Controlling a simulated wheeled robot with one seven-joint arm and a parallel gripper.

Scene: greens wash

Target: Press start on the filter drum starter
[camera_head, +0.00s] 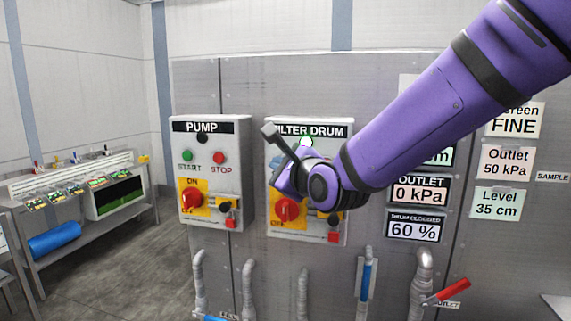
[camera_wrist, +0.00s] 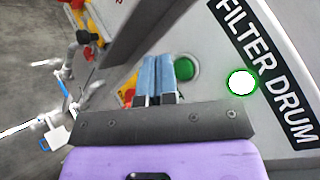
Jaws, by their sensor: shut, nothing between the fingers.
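The filter drum starter (camera_head: 341,150) is a grey box with a black FILTER DRUM label, right of the PUMP box. Its white lamp with a green ring (camera_wrist: 242,82) looks lit and also shows in the head view (camera_head: 307,141). The green start button (camera_wrist: 185,69) shows in the wrist view, right beside my fingertips; in the head view my gripper and wrist hide it. My gripper (camera_wrist: 157,62) is shut and empty, its blue fingers together in front of the box face. Whether the fingertips touch the box or the button I cannot tell.
The red rotary switch (camera_head: 286,210) on a yellow plate sits below my wrist. The pump starter (camera_head: 208,130) with its own buttons is at the left. Signs such as the 60 % display (camera_head: 414,228) hang at the right. Pipes and a red-handled valve (camera_head: 452,290) stand below.

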